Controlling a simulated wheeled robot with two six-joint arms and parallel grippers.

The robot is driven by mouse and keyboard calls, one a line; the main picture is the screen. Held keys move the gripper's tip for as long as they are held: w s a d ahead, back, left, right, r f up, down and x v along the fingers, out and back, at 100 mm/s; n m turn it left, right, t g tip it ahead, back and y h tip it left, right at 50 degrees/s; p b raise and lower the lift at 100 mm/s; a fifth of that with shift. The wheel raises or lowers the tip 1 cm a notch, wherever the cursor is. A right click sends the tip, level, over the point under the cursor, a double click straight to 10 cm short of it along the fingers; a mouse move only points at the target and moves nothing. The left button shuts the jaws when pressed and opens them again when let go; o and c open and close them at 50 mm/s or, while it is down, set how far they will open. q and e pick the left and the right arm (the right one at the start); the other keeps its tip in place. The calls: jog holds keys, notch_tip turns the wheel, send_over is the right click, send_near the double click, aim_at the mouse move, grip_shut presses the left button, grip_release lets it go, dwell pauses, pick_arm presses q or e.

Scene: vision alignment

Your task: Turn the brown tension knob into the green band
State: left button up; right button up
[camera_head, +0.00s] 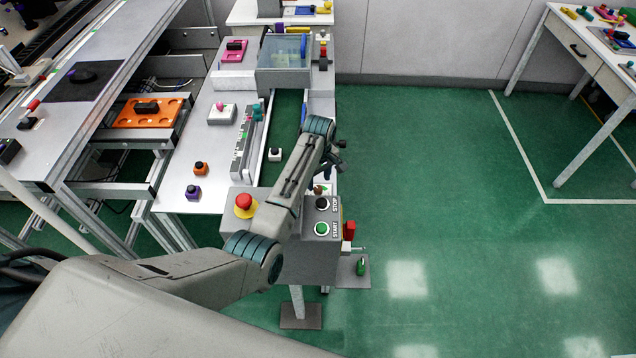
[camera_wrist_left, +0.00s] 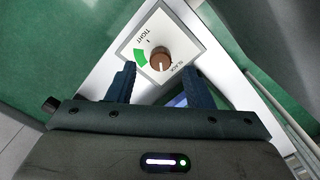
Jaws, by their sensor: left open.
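The brown tension knob (camera_wrist_left: 160,62) sits on a white dial plate marked TIGHT and SLACK, with a green band (camera_wrist_left: 140,57) beside it. A white mark on the knob appears to point down, toward the SLACK side and outside the band. My left gripper (camera_wrist_left: 159,72) is open in the left wrist view. Its fingertips appear on either side of the knob, with gaps between. In the head view my left gripper (camera_head: 324,172) is over the console, and the knob (camera_head: 318,189) is partly hidden below it. My right gripper is not in view.
The console carries a red emergency button (camera_head: 244,203), a black STOP button (camera_head: 322,203) and a green START button (camera_head: 321,228). A red-handled part (camera_head: 349,230) stands at its right edge. The green floor to the right is clear.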

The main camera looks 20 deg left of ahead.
aim_at(318, 188)
pick_arm(q)
notch_tip(318, 188, down, 3)
jog(key=shift+a+f, duration=0.1)
jog(key=shift+f, duration=0.3)
jog(key=c, duration=1)
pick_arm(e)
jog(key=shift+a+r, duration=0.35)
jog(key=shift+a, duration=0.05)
pick_arm(q)
jog(key=shift+p, duration=0.35)
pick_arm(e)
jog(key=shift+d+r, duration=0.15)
